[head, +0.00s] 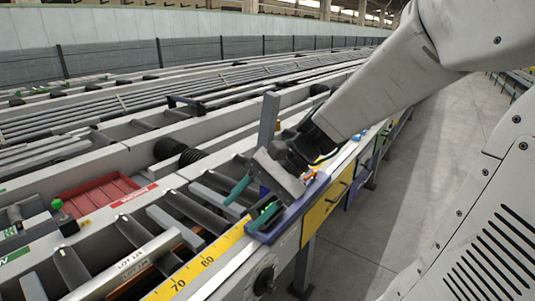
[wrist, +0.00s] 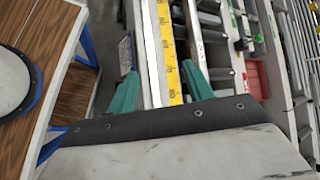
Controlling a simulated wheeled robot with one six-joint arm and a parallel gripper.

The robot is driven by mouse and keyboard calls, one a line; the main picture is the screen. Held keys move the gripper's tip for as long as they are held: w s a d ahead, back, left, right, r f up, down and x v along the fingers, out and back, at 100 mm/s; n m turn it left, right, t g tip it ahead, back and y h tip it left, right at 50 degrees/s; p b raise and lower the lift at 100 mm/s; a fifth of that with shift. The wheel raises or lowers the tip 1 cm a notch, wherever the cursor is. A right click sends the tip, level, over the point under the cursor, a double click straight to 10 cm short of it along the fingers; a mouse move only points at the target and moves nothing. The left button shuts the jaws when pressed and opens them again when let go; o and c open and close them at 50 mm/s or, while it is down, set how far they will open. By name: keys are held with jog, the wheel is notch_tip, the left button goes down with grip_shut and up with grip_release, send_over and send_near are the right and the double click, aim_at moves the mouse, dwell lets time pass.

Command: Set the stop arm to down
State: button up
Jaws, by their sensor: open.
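A flat grey bar (head: 268,120) stands upright just behind my gripper in the head view; it looks like the stop arm, raised. Its lower end is hidden behind my gripper. A blue-purple block (head: 290,212) sits on the table's near edge, partly covered by my gripper. My gripper (head: 241,215) has teal fingers, spread apart with nothing seen between them, low over the near edge by the yellow scale (head: 208,257). In the wrist view my gripper (wrist: 160,70) straddles the yellow scale (wrist: 166,45). I cannot tell whether a finger touches anything.
A red tray (head: 103,193) and a green-knobbed lever (head: 62,215) lie left on the runout table. A dark knob (head: 265,280) is on its near side. Rollers and rails run along the table. Open grey floor (head: 425,170) lies right. The wrist view shows a wooden surface (wrist: 55,30) at left.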

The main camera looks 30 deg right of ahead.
jog(key=w+d+f+m+t+y, duration=0.1)
jog(key=w+d+m+t+y, duration=0.1)
jog(key=w+d+m+t, duration=0.85)
jog(key=w+d+f+m+t+h, duration=0.25)
jog(key=d+m, duration=0.25)
jog(key=d, duration=0.3)
jog(key=w+d+f+m+t+h, duration=0.2)
jog(key=w+d+m+t+h, duration=0.1)
jog(key=d+m, duration=0.4)
jog(key=shift+n, duration=0.75)
jog(key=shift+d+x, duration=0.2)
jog(key=shift+x, duration=1.65)
jog(key=shift+d+x, duration=0.2)
jog(key=shift+x, duration=1.65)
jog(key=shift+w, duration=0.15)
grip_shut()
